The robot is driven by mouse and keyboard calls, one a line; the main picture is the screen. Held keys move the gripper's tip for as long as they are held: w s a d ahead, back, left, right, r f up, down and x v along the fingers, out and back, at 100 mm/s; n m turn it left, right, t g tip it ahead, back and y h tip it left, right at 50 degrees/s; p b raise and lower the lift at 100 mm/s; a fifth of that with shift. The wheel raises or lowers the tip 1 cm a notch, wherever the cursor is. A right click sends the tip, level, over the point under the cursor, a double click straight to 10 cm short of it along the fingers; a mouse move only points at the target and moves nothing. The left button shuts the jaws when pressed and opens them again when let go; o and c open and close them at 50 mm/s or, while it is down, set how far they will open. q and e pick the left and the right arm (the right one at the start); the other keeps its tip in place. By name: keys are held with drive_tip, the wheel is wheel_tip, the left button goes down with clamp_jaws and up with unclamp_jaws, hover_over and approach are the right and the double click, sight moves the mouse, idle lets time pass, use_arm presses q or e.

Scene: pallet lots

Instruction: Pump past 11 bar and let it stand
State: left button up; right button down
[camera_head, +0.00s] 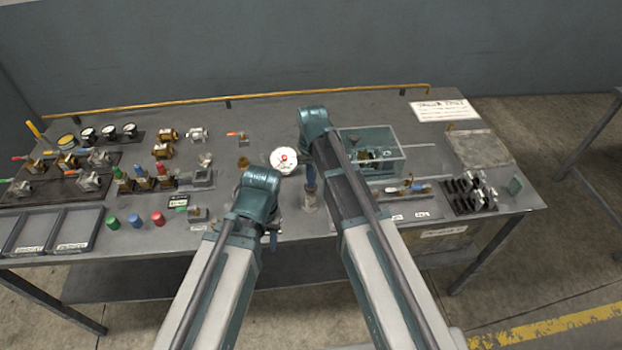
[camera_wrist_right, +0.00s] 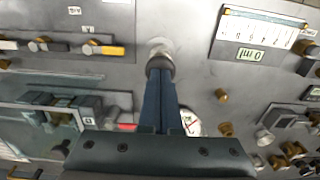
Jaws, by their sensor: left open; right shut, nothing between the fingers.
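A round white gauge (camera_head: 284,160) with red on its face stands near the middle of the bench; its reading is too small to make out. A small upright grey post (camera_head: 310,202), probably the pump, stands in front of it and to its right. My right gripper (camera_head: 311,186) is shut and empty, pointing down just over the post. In the right wrist view its blue fingers (camera_wrist_right: 160,85) end at a round metal top (camera_wrist_right: 160,62); I cannot tell whether they touch. The gauge shows partly beside the fingers (camera_wrist_right: 191,122). My left gripper (camera_head: 272,240) is open near the front edge, mostly hidden by its arm.
A clear bin (camera_head: 385,137) with small parts stands behind my right arm. Valves and coloured fittings (camera_head: 143,178) fill the left side, with dark trays (camera_head: 75,230) at the front left. A black rack (camera_head: 470,195) is at the right. A yellow rail (camera_head: 240,97) runs along the back.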

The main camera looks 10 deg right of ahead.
drive_tip(key=shift+s, duration=0.2)
drive_tip(key=shift+w+r+p, duration=0.1)
drive_tip(key=shift+r+p, duration=0.25)
drive_tip(key=shift+p, duration=0.15)
wheel_tip(320, 180, up, 13)
drive_tip(key=p, duration=1.3)
drive_tip(key=shift+w+r, duration=0.15)
drive_tip(key=shift+r, duration=0.05)
drive_tip(key=shift+d, duration=0.1)
wheel_tip(320, 180, up, 3)
drive_tip(key=p, duration=0.3)
drive_tip(key=shift+r+p, duration=0.15)
drive_tip(key=shift+p, duration=0.2)
